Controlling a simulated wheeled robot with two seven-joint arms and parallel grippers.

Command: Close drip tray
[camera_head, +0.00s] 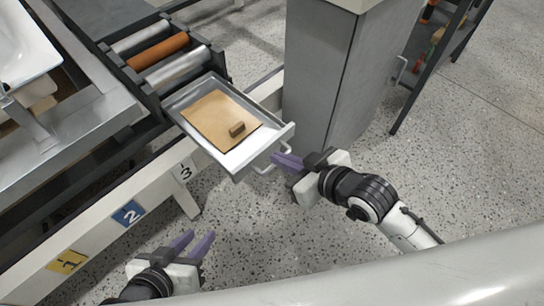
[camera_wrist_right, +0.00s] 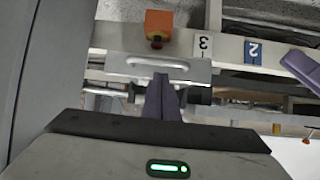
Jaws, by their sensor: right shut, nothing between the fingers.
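The metal drip tray (camera_head: 243,160) is pulled out from under the rollers, beside the label 3. The tray's front handle (camera_head: 266,166) faces my right gripper (camera_head: 287,161). That gripper's purple fingers are together and empty, with their tips close to the handle; I cannot tell if they touch. The right wrist view shows the handle (camera_wrist_right: 158,63) just beyond the fingertips (camera_wrist_right: 160,86). My left gripper (camera_head: 192,242) is open and empty, low in the head view.
A grey cabinet (camera_head: 325,75) stands right behind the tray's right side. A white beam with labels 1, 2 (camera_head: 127,213) and 3 runs along the conveyor. An orange block (camera_wrist_right: 158,24) shows above the handle in the right wrist view. The speckled floor in front is clear.

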